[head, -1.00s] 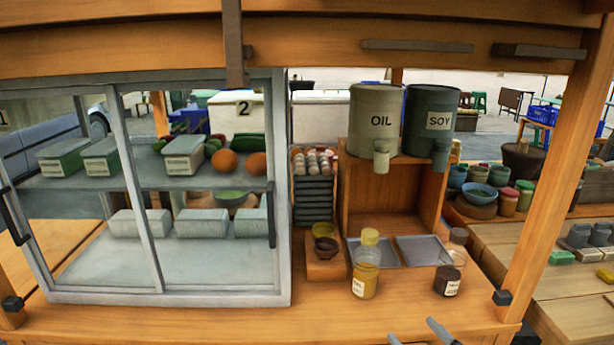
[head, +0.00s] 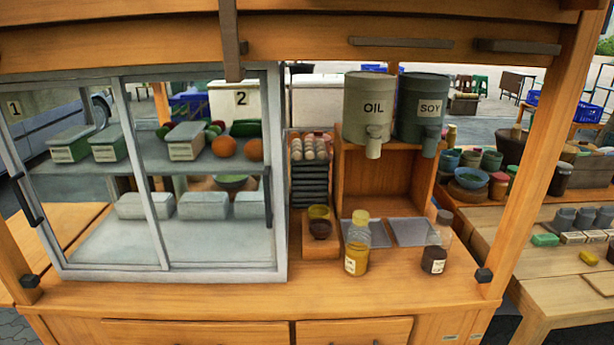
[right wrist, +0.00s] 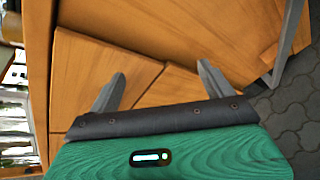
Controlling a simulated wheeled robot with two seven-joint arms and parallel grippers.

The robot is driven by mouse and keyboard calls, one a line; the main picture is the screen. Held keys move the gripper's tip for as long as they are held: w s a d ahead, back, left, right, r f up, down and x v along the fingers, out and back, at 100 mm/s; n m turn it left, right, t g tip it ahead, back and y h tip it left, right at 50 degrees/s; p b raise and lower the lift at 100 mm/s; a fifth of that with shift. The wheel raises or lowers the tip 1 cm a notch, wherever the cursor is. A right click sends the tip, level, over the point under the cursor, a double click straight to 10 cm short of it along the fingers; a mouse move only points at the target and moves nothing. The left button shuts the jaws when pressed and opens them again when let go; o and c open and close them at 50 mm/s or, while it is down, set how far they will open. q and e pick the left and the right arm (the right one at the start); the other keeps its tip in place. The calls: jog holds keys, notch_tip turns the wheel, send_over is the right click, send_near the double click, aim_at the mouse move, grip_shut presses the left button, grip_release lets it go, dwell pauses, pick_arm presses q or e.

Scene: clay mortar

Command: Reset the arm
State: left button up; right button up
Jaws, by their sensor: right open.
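My right gripper (right wrist: 160,88) shows in the right wrist view with its two grey fingers spread apart and nothing between them. It is in front of the wooden cart (right wrist: 155,60), whose drawer fronts and panels fill the space beyond the fingers. In the head view neither gripper nor arm is in sight. My left gripper is in neither current view.
The cart counter (head: 390,290) carries a glass cabinet (head: 150,180), an oil bottle (head: 357,245) and a soy bottle (head: 437,242). Oil (head: 367,112) and soy (head: 420,112) dispensers stand on a wooden shelf. The counter's front strip is clear.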

jog(key=s+d+f+m+g+h+p, duration=0.1)
jog(key=s+f+m+g+p, duration=0.15)
jog(key=s+f+m, duration=0.7)
jog(key=s+d+f+m+g+h+p, duration=0.1)
jog(key=s+f+m+g, duration=0.35)
jog(key=s+f, duration=0.85)
pick_arm(q)
jog(key=s+a+p, duration=0.2)
jog(key=s, duration=0.9)
jog(key=shift+s+a+f+g+p, duration=0.15)
jog(key=shift+a+f+g+p, duration=0.2)
jog(key=shift+f, duration=0.1)
pick_arm(e)
jog(key=s+a+f+m+g, duration=0.1)
jog(key=s+f+m, duration=0.3)
jog(key=s, duration=0.4)
jog(key=s+a+f+m+g, duration=0.2)
jog(key=s+a+f+m, duration=0.1)
jog(key=s, duration=0.6)
jog(key=s+a+f+m+g, duration=0.2)
jog(key=s+f+m, duration=0.2)
jog(key=s+f, duration=0.2)
jog(key=s, duration=0.2)
jog(key=shift+s+a+m, duration=0.3)
jog(key=shift+s+a, duration=0.05)
jog(key=shift+a, duration=0.05)
pick_arm(q)
jog(key=shift+d, duration=0.1)
